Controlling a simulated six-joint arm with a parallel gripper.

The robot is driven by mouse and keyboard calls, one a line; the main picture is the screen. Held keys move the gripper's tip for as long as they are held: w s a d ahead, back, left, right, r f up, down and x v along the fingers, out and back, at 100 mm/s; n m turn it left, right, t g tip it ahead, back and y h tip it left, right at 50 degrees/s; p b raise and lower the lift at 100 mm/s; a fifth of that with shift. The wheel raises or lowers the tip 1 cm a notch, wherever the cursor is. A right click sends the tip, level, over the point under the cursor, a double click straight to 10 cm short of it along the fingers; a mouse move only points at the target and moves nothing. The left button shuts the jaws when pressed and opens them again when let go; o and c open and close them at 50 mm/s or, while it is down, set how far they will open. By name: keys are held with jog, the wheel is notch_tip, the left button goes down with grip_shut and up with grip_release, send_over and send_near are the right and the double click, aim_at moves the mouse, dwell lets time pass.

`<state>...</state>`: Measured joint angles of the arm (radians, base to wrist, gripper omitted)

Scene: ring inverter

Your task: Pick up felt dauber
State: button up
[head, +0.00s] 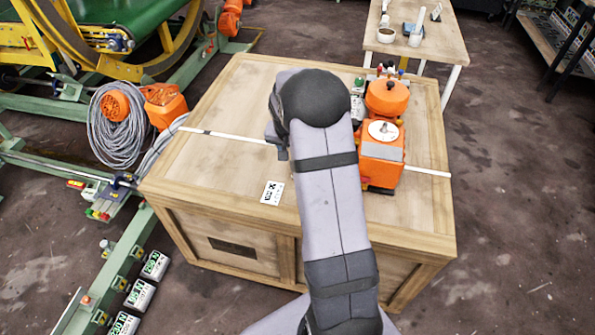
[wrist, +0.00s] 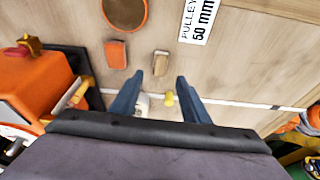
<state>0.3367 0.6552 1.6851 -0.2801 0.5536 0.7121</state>
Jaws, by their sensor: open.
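I cannot tell for certain which thing is the felt dauber. In the wrist view, a small tan block (wrist: 161,63) lies on the wooden crate top, just beyond and between my fingertips. My gripper (wrist: 159,77) is open, with its two blue-grey fingers apart and nothing visible held between them. A small yellow piece (wrist: 168,98) and a white piece (wrist: 142,105) show between the fingers, nearer the gripper's base. In the head view my own arm covers the gripper and these small things.
An orange rounded block (wrist: 116,54) and an orange-rimmed round piece (wrist: 125,12) lie near the tan block. A "PULLEY 50 mm" label (wrist: 199,20) is beside them. An orange machine (head: 381,150) stands on the crate (head: 225,165), right of my arm.

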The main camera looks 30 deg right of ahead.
jog(key=shift+p+x, duration=1.05)
jog(key=shift+x, duration=2.6)
grip_shut()
